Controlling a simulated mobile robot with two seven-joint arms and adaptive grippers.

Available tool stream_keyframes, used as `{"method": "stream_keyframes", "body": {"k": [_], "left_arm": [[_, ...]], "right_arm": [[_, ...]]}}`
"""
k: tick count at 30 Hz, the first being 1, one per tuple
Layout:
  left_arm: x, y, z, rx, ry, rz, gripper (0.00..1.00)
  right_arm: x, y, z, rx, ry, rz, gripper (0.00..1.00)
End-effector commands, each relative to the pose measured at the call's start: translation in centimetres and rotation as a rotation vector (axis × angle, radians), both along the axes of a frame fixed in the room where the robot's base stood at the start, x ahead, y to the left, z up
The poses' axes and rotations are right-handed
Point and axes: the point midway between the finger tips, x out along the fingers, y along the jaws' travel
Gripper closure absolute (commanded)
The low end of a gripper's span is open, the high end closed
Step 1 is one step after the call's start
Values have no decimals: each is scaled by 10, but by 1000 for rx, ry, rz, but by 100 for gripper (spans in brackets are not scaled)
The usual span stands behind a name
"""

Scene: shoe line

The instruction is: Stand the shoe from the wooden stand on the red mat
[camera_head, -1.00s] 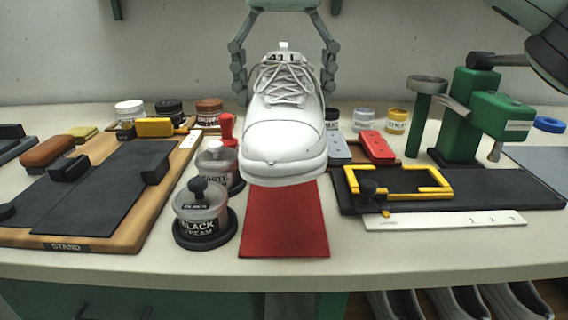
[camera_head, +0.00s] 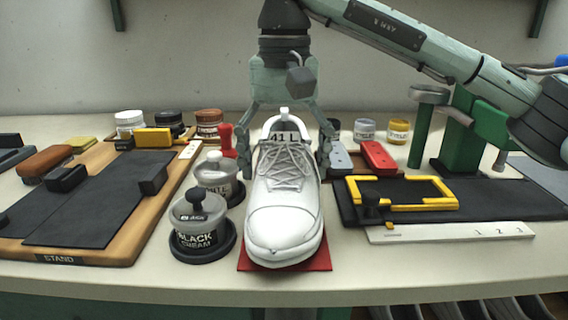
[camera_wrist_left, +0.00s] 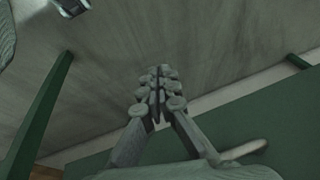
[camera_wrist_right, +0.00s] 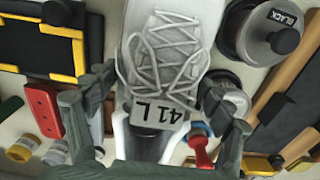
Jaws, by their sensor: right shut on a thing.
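A white lace-up shoe (camera_head: 284,200) marked "41 L" is upright over the red mat (camera_head: 322,262), toe toward the front edge. It covers most of the mat; whether its sole touches the mat is hard to tell. My right gripper (camera_head: 284,150) is shut on the shoe from behind, one finger on each side of the heel. The shoe also fills the middle of the right wrist view (camera_wrist_right: 165,55). The wooden stand (camera_head: 90,255) at the left carries no shoe. My left gripper (camera_wrist_left: 155,95) shows only in its wrist view, fingers together and empty, with the bench out of its reach.
Jars of black cream (camera_head: 198,225) and white cream (camera_head: 217,178) stand close left of the shoe. A black board with a yellow frame (camera_head: 440,205) and a white ruler (camera_head: 450,232) lie right. A green press (camera_head: 460,150) stands behind the board.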

Motion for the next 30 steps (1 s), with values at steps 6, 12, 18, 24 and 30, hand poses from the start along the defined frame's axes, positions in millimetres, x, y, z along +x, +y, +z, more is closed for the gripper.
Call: {"method": "stream_keyframes", "body": {"k": [6, 12, 18, 24, 30], "left_arm": [[-1, 0, -1, 1, 3, 1, 100], [0, 0, 6, 1, -5, 1, 100], [0, 0, 5, 2, -3, 0, 100], [-1, 0, 4, -1, -5, -1, 100], [-4, 1, -4, 1, 12, 1, 100]], "right_arm": [[0, 0, -3, 0, 0, 0, 61], [0, 0, -2, 0, 0, 0, 0], [0, 0, -2, -1, 0, 0, 0], [0, 0, 4, 0, -1, 0, 0], [0, 0, 39, 0, -3, 1, 0]]}}
